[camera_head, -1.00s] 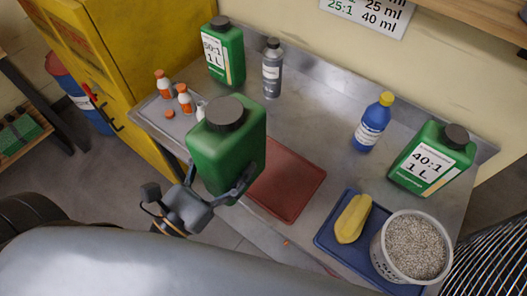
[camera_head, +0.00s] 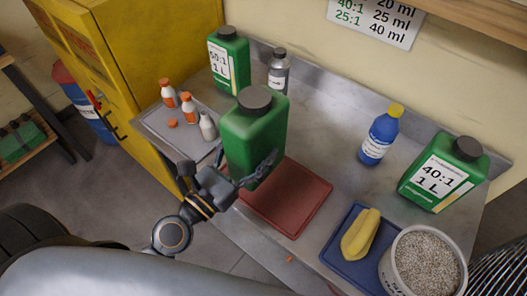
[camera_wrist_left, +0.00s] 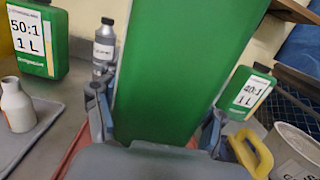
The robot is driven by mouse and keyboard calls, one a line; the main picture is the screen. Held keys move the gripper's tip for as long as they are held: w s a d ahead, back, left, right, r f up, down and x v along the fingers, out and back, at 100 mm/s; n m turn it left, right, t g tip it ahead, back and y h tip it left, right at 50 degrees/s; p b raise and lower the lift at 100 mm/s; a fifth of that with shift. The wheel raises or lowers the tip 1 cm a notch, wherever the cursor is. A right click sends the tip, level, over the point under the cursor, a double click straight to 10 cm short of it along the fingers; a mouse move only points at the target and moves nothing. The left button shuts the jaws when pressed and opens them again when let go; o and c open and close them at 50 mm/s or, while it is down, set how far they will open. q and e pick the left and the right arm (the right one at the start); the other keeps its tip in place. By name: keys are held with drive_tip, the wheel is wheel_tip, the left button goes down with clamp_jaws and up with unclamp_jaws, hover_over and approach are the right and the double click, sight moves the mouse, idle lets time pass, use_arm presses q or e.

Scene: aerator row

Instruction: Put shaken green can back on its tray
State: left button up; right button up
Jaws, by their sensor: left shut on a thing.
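My left gripper (camera_head: 232,175) is shut on a green can (camera_head: 252,135) with a black cap. In the head view the can looks roughly upright and overlaps the back left part of the red tray (camera_head: 305,205). I cannot tell whether its base touches the tray. In the left wrist view the can (camera_wrist_left: 180,70) fills the middle between both fingers (camera_wrist_left: 155,125), hiding what lies behind it. The visible part of the red tray is empty. My right gripper is not in view.
A grey tray (camera_head: 155,122) with small bottles lies left. Behind stand a 50:1 green can (camera_head: 225,62) and a grey bottle (camera_head: 278,72). Right are a blue bottle (camera_head: 380,135), a 40:1 green can (camera_head: 440,178), a blue tray (camera_head: 338,235) with a yellow object (camera_head: 360,235), and a bucket (camera_head: 425,262).

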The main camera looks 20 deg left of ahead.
use_arm(q)
drive_tip(key=w+f+b, duration=0.1)
drive_tip(key=w+f, duration=0.1)
drive_tip(key=w+f+b, duration=0.1)
drive_tip(key=f+b, duration=0.1)
drive_tip(key=shift+w+d, duration=0.15)
drive_tip(key=shift+w, duration=0.2)
drive_tip(key=shift+w+d+f+b, duration=0.1)
drive_tip(key=shift+w+f+b, duration=0.45)
drive_tip(key=shift+w+f, duration=0.15)
wheel_tip(320, 180, down, 4)
drive_tip(key=b, duration=0.3)
drive_tip(key=shift+w+r+b, duration=0.15)
drive_tip(key=shift+b, duration=0.15)
drive_tip(key=shift+r, duration=0.1)
drive_tip(key=o, duration=1.8)
drive_tip(key=shift+f, duration=0.3)
drive_tip(key=shift+o, duration=0.2)
